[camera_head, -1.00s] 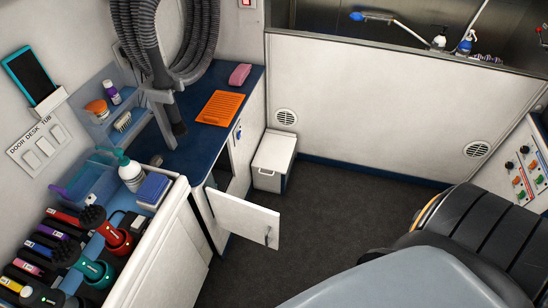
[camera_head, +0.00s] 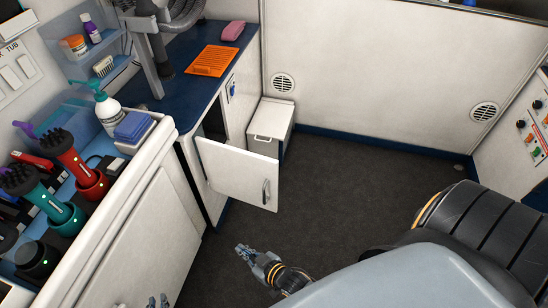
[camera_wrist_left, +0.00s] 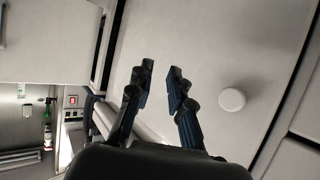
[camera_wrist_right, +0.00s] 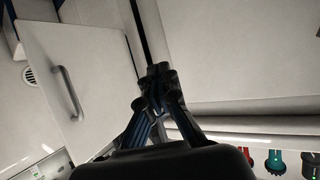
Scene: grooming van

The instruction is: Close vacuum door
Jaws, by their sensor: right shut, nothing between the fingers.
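The white vacuum door (camera_head: 232,168) hangs open from the cabinet below the blue counter, with a dark opening (camera_head: 214,122) behind it. Its grey handle (camera_head: 266,191) faces me. In the right wrist view the door (camera_wrist_right: 85,55) is at the left, its handle upright. My right gripper (camera_head: 244,251) is shut and empty, in front of and below the door, apart from it. It also shows in the right wrist view (camera_wrist_right: 159,72).
A white bin (camera_head: 270,128) stands behind the door by the back wall. The long cabinet (camera_head: 130,235) at the left carries clippers, dryers and a bottle (camera_head: 108,113). A black padded part (camera_head: 490,222) fills the lower right. The dark floor (camera_head: 350,185) between is clear.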

